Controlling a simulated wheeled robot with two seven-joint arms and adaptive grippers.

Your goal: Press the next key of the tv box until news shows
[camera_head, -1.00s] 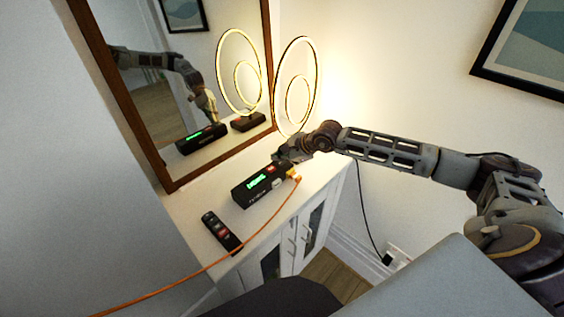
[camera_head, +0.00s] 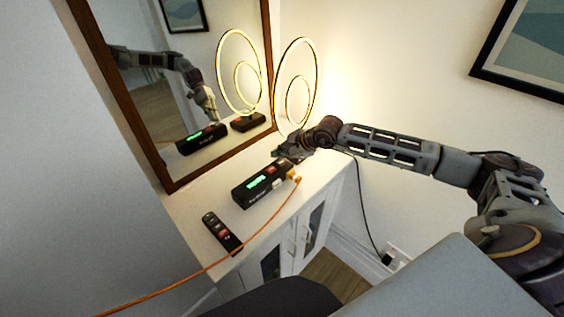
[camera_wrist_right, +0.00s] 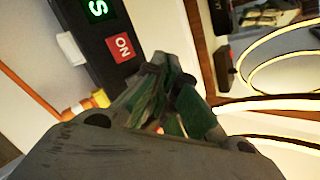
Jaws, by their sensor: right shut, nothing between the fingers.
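In the right wrist view, the tv box (camera_wrist_right: 93,50) shows a green lit "S" and a red key (camera_wrist_right: 122,47) with white letters, apparently "ON" or "NO". My right gripper (camera_head: 285,153) is at the box's back right end. In the right wrist view its fingers (camera_wrist_right: 160,70) are shut and empty, close beside the red key; I cannot tell whether they touch the box. My left gripper is out of view.
A black remote (camera_head: 222,233) lies on the white cabinet (camera_head: 200,204) in front. An orange cable (camera_head: 235,252) runs from the box's right end across the cabinet. A ring lamp (camera_head: 297,80) and framed mirror (camera_head: 170,186) stand behind.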

